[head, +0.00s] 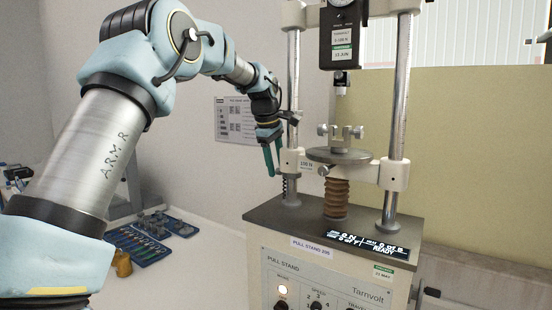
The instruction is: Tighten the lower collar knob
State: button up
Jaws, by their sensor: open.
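The pull stand (330,232) has two steel columns and a pale lower collar (290,160) on the left column. A small metal knob (323,171) shows just right of that collar, under the round plate; I cannot tell for sure that it is the lower collar knob. The collar on the right column (394,175) is at a similar height. My gripper (272,158) is just left of the left collar, its teal fingers pointing down. It is open, with nothing seen between the fingers. I cannot tell whether it touches the collar.
A round plate (339,156) with a small clamp (340,134) sits over a brown bellows (336,196). A force gauge (340,40) hangs above. A blue tray of small parts (150,236) and a brass weight (122,263) lie on the bench at left.

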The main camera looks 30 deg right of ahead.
jog(key=shift+f, duration=0.25)
jog(key=shift+c, duration=0.3)
grip_shut()
